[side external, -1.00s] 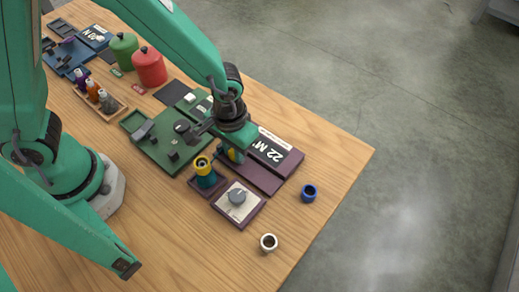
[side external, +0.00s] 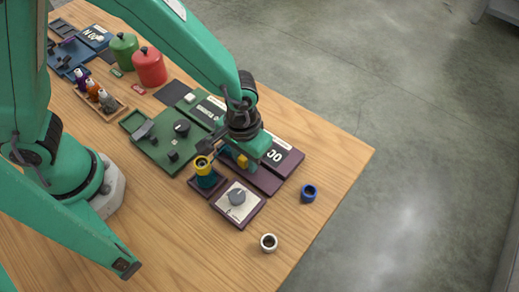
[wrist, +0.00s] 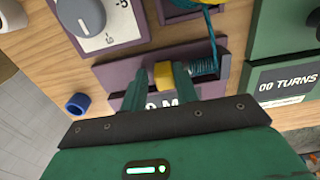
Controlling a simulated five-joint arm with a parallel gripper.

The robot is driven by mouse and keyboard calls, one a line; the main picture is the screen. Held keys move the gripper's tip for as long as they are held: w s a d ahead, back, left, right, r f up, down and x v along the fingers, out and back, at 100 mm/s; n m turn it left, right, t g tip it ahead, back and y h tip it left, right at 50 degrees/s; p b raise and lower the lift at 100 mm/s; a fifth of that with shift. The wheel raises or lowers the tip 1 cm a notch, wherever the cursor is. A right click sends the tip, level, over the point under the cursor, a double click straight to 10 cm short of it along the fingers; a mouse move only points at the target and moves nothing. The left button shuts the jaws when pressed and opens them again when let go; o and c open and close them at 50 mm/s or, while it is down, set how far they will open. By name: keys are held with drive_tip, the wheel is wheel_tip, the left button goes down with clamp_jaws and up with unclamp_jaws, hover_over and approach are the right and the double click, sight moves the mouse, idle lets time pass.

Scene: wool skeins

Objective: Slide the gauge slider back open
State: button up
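Teal coiled yarn (wrist: 205,66) lies right of the slider.
A green device (side external: 165,145) is to the left. The table's right front is mostly bare.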

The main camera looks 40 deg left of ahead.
drive_tip(key=shift+r, duration=0.15)
drive_tip(key=shift+r, duration=3.75)
drive_tip(key=shift+w+a+r, duration=0.15)
drive_tip(key=shift+a+r, duration=0.25)
drive_tip(key=shift+r, duration=0.1)
drive_tip(key=s+a+r+t, duration=0.2)
drive_tip(key=a+r, duration=0.5)
drive_tip(key=a, duration=0.4)
drive_tip(key=s+a+r+t, duration=0.3)
drive_tip(key=a+r, duration=0.4)
drive_tip(key=a, duration=0.4)
drive_tip(key=shift+s+a+r+t, duration=0.2)
drive_tip(key=shift+s+a+t, duration=0.1)
drive_tip(key=shift+s, duration=0.25)
